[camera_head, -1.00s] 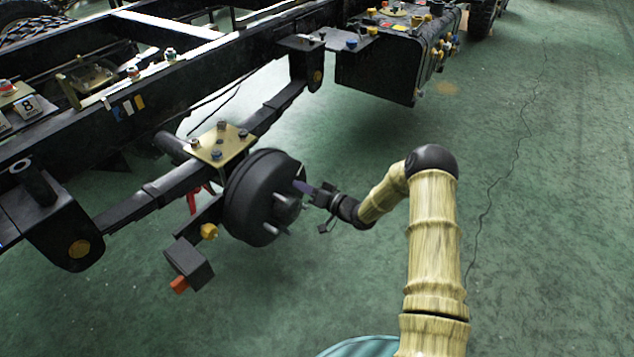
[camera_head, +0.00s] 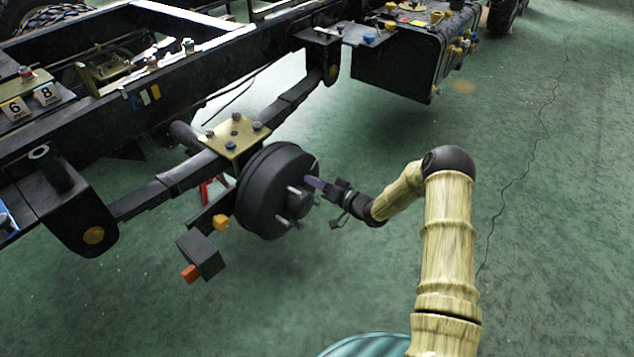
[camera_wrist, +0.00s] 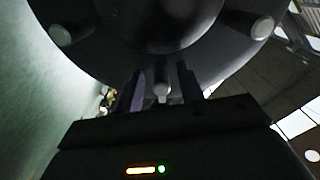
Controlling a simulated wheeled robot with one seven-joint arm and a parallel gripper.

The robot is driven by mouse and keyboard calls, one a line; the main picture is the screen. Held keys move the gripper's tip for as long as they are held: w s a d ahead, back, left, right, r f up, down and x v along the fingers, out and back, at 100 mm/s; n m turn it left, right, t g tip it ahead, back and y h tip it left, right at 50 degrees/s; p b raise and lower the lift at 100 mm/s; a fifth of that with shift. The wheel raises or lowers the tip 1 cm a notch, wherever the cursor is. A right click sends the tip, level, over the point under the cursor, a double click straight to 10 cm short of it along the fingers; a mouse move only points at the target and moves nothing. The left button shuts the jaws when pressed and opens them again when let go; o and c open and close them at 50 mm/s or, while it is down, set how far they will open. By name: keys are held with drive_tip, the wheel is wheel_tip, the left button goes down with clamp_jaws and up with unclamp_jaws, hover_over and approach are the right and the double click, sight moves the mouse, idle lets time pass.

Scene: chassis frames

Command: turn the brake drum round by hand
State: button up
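The dark brake drum (camera_head: 262,190) hangs on the axle end below the chassis rail, its face with protruding wheel studs turned to the right. My gripper (camera_head: 313,183) is at the right side of this face, beside the hub. In the wrist view, the drum face (camera_wrist: 110,50) fills the top, with the round hub in the middle. My gripper's two fingers (camera_wrist: 161,84) stand apart there, with one stud (camera_wrist: 161,91) between them and a visible gap on each side. Whether a finger touches the drum is hard to tell.
A leaf spring (camera_head: 150,197) and a brass plate (camera_head: 234,136) sit left of and above the drum. A dark block (camera_head: 206,252) with an orange end hangs lower left. A black tank (camera_head: 400,68) is behind. The green floor to the right is clear.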

drive_tip(key=shift+d, duration=0.1)
drive_tip(key=p+v, duration=0.6)
drive_tip(key=v, duration=1.1)
drive_tip(key=shift+s, duration=0.2)
drive_tip(key=shift+d, duration=0.1)
